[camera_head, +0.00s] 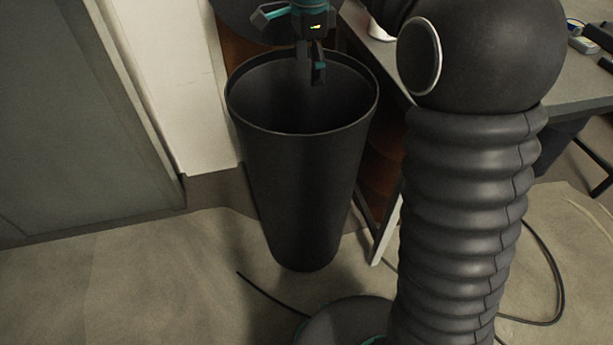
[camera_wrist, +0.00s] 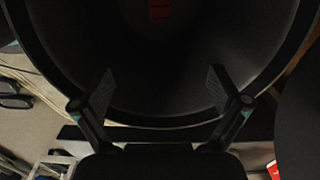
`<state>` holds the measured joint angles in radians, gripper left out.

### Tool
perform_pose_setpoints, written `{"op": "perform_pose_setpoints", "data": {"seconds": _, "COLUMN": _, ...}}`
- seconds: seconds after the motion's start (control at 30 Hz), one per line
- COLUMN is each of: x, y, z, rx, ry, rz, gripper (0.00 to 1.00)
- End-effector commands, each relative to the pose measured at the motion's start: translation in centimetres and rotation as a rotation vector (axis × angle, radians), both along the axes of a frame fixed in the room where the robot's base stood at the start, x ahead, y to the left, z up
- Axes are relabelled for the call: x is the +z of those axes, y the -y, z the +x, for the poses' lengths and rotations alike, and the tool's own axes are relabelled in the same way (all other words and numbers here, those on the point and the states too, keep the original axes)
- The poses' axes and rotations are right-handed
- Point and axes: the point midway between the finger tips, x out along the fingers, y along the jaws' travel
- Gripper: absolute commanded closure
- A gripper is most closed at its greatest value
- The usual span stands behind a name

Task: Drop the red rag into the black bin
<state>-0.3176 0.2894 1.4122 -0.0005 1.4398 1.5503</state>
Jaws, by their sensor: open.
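The black bin (camera_head: 305,190) stands upright on the floor, its open mouth facing up. In the wrist view its rim and dark inside (camera_wrist: 160,119) fill most of the picture. My gripper (camera_head: 316,72) hangs over the bin's mouth, pointing down. In the wrist view its two fingers (camera_wrist: 160,84) are spread wide with nothing between them. A small dark red patch, which looks like the red rag (camera_wrist: 159,11), shows deep inside the bin at the top of the wrist view. The head view does not show it, as the bin's depth is hidden there.
A grey table (camera_head: 560,80) with small objects on it stands to the right of the bin. A white wall (camera_head: 170,80) and a grey door or panel (camera_head: 70,110) are at left. Black cable (camera_head: 270,293) lies on the floor. Floor at front left is otherwise clear.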

Motion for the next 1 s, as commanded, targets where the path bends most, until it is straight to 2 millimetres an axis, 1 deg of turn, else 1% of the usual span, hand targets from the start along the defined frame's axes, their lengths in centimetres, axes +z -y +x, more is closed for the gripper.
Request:
{"op": "perform_pose_setpoints", "data": {"seconds": 0.17, "x": 3.1, "y": 0.0, "z": 0.1, "rx": 0.000, "ry": 0.004, "rz": 0.001, "gripper": 0.02}}
{"op": "perform_pose_setpoints", "data": {"seconds": 0.4, "x": 7.9, "y": 0.0, "z": 0.1, "rx": 0.000, "ry": 0.003, "rz": 0.001, "gripper": 0.02}}
{"op": "perform_pose_setpoints", "data": {"seconds": 0.5, "x": 9.2, "y": 0.0, "z": 0.1, "rx": 0.000, "ry": 0.001, "rz": 0.000, "gripper": 0.02}}
{"op": "perform_pose_setpoints", "data": {"seconds": 0.6, "x": 10.2, "y": 0.0, "z": 0.1, "rx": 0.000, "ry": 0.001, "rz": 0.000, "gripper": 0.02}}
{"op": "perform_pose_setpoints", "data": {"seconds": 0.7, "x": 10.8, "y": 0.0, "z": 0.0, "rx": 0.000, "ry": 0.000, "rz": 0.000, "gripper": 0.02}}
{"op": "perform_pose_setpoints", "data": {"seconds": 1.0, "x": 11.1, "y": 0.0, "z": 0.0, "rx": 0.000, "ry": 0.000, "rz": 0.000, "gripper": 0.02}}
